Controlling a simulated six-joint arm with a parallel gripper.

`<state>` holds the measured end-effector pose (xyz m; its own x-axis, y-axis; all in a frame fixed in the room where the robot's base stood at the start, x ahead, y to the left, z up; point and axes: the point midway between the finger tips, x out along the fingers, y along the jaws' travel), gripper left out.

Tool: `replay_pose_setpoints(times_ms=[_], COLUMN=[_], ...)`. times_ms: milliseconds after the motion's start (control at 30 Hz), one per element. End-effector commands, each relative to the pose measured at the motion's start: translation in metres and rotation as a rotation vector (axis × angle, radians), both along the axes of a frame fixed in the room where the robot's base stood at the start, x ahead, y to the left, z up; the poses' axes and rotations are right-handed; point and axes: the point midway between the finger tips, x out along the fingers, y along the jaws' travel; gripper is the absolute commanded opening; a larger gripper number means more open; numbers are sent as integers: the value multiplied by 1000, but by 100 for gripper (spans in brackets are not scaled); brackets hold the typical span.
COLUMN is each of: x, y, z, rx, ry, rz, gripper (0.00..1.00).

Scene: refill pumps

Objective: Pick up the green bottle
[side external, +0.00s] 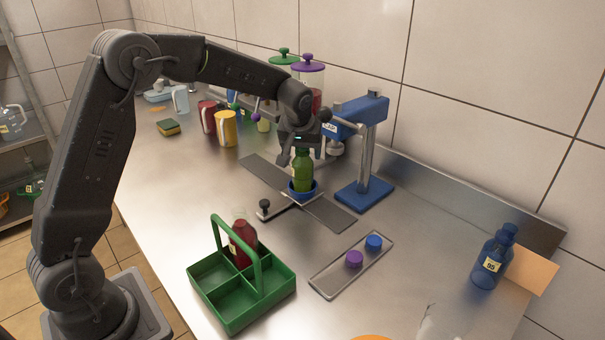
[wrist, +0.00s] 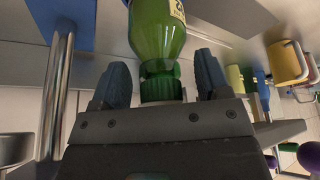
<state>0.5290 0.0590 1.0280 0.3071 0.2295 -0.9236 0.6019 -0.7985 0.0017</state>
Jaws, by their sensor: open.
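The green bottle (side external: 302,170) stands upright in a blue round holder (side external: 302,192) on the counter. It has a pale yellow label and a green cap. My gripper (side external: 300,152) is above it, pointing down, with its fingers around the bottle's top. In the wrist view the bottle (wrist: 158,32) lies between my two open fingers (wrist: 160,88), with its cap close to the palm. Gaps show between the cap and both fingers. Whether any finger touches the bottle lower down cannot be told.
A blue capping stand (side external: 364,192) rises close to the right of my gripper. A green crate (side external: 270,310) with a red bottle (side external: 242,243) is in front. A tray (side external: 328,282) holds purple and blue caps. A blue bottle (side external: 491,262) stands far right. Mugs stand behind left.

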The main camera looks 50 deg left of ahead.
Motion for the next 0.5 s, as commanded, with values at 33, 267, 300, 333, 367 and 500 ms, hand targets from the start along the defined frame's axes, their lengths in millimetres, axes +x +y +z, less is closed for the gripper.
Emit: replay_pose_setpoints(times_ms=[33, 267, 300, 333, 367, 500], x=[0, 0, 0, 0, 0, 0], y=[0, 0, 0, 0, 0, 0], z=[0, 0, 0, 0, 1, 0], rx=[0, 0, 0, 0, 0, -1], ry=[0, 0, 0, 0, 0, 1], rz=[0, 0, 0, 0, 0, 0], gripper=[70, 51, 48, 45, 42, 28])
